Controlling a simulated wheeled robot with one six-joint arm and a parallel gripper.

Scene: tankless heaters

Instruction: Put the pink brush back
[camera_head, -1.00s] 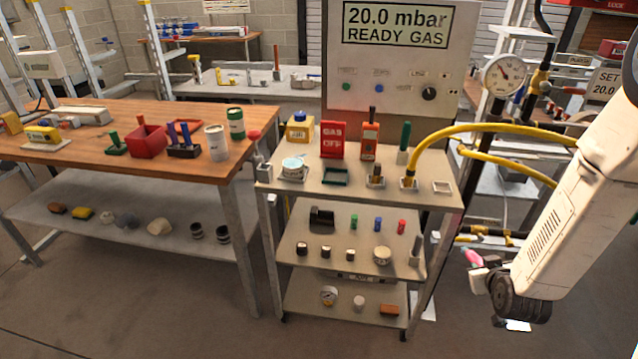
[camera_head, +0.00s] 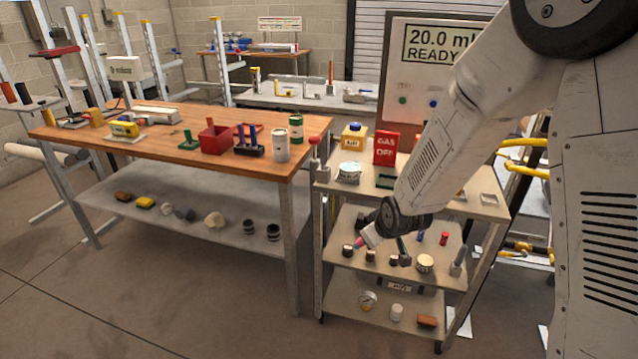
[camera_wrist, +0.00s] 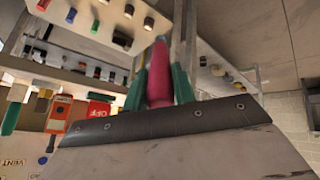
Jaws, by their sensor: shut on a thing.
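The pink brush (camera_wrist: 158,75) stands between the two green fingers of my gripper (camera_wrist: 159,88) in the wrist view. My gripper is shut on it. In the head view only a small pink bit of the brush (camera_head: 363,242) shows, at the end of my arm. There my gripper is in front of the grey cart's (camera_head: 337,265) middle shelf, and my wrist hides most of it. I cannot tell which end of the brush the fingers hold. No place marked for the brush can be made out.
The wooden table (camera_head: 215,172) at left holds a red box (camera_head: 214,140), a black block with blue handles (camera_head: 249,150), and a white can (camera_head: 281,146). The floor in front is clear.

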